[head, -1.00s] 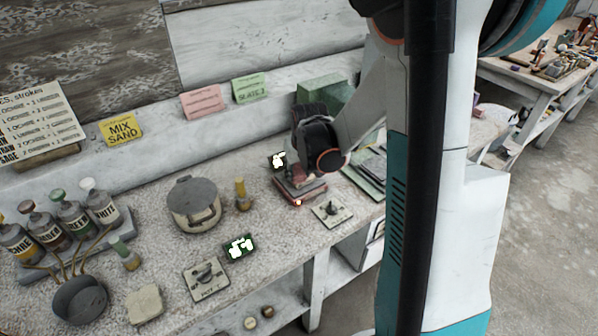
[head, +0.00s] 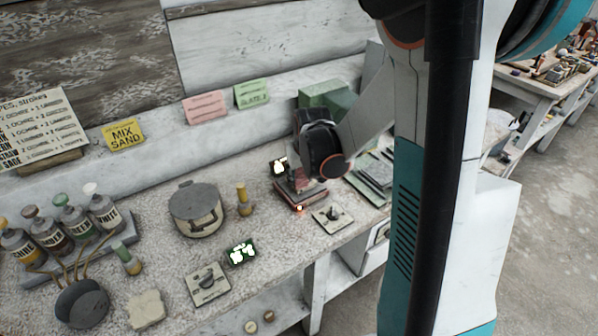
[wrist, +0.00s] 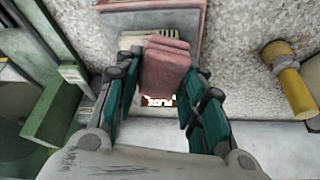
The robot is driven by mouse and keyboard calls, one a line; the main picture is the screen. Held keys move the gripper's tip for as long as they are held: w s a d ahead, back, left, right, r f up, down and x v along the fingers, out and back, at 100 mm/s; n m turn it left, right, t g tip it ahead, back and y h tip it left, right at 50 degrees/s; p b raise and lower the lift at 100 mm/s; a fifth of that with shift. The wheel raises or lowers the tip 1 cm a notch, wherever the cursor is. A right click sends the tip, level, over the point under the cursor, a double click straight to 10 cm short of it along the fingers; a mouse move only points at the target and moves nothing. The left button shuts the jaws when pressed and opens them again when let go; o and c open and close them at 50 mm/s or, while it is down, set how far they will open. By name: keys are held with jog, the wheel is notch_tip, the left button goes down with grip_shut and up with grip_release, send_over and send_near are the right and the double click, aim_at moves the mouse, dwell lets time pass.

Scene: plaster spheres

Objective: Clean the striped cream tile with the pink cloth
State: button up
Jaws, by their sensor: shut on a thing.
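My gripper (wrist: 158,95) is shut on the folded pink cloth (wrist: 166,62), which sticks out beyond the fingertips in the wrist view. The striped cream tile (wrist: 130,41) shows partly beside and behind the cloth, on a reddish platform (wrist: 158,5). The cloth hides much of the tile; whether they touch I cannot tell. In the head view my gripper (head: 298,180) is low over the same reddish platform (head: 306,201), and the tile is hard to make out there.
A small lit display (head: 280,167) stands close behind the platform. A yellow-handled tool (head: 243,200) and a lidded pot (head: 197,210) stand to the left. A switch plate (head: 332,216) lies in front to the right, with green blocks (head: 325,94) behind.

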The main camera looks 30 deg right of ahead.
jog(key=shift+f+b, duration=0.6)
jog(key=shift+f, duration=0.1)
dwell(0.6)
jog(key=shift+s, duration=0.1)
jog(key=shift+s+a+r, duration=0.1)
jog(key=shift+s+a, duration=0.05)
jog(key=shift+s, duration=0.2)
jog(key=shift+s+a, duration=0.15)
jog(key=shift+s, duration=0.4)
jog(key=shift+w+d, duration=0.3)
jog(key=shift+w, duration=0.75)
jog(key=shift+w+d, duration=0.25)
jog(key=shift+w, duration=0.75)
jog(key=shift+s+b, duration=0.1)
jog(key=shift+b, duration=0.2)
jog(key=shift+s+a, duration=0.3)
jog(key=shift+s, duration=0.7)
jog(key=shift+s+a, duration=0.25)
jog(key=shift+s, duration=0.75)
jog(key=shift+w+d, duration=0.3)
jog(key=shift+w, duration=0.75)
jog(key=shift+w+d, duration=0.25)
jog(key=shift+w, duration=0.8)
